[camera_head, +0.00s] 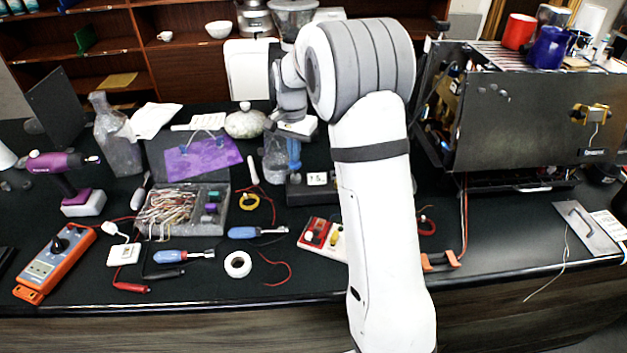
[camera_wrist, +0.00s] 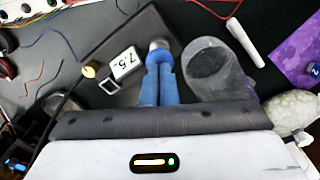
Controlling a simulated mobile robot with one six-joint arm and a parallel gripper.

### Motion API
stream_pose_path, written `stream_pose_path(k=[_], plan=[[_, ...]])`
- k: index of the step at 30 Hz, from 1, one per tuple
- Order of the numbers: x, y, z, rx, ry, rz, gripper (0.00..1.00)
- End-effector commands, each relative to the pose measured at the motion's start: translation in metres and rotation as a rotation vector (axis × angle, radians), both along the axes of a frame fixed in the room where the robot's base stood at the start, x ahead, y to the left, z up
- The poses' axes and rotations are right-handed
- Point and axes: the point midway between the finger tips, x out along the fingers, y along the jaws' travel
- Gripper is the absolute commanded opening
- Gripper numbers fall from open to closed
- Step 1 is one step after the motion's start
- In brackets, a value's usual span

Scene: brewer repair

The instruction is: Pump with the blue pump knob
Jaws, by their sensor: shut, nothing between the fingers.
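My gripper (camera_head: 294,160) points down with its two blue fingers together, beside a clear jar (camera_head: 274,160) and over a dark flat base (camera_head: 305,195). In the wrist view my gripper (camera_wrist: 160,62) shows the fingers converging, with a small round metallic piece (camera_wrist: 159,44) right at or just beyond their tips. I cannot tell whether they touch it. A small display reading about 7.5 (camera_wrist: 124,62) lies beside the fingers. I cannot pick out a blue pump knob for certain; it may be hidden by the fingers or my arm.
A large machine (camera_head: 520,120) with cups on top stands at the right. A compartment box (camera_head: 222,228), purple cloth (camera_head: 203,158), blue-handled screwdrivers (camera_head: 185,255), a tape roll (camera_head: 237,264), an orange meter (camera_head: 55,262) and wires crowd the left and middle. A jug (camera_head: 115,140) stands behind.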

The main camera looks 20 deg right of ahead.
Motion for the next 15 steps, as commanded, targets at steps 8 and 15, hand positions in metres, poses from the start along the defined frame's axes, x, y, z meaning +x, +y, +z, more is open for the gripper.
stream_pose_path(k=[8,15], plan=[[0.000,0.000,-0.013,0.000,0.000,0.000,0.00],[0.000,0.000,-0.023,0.000,0.001,0.000,0.00]])
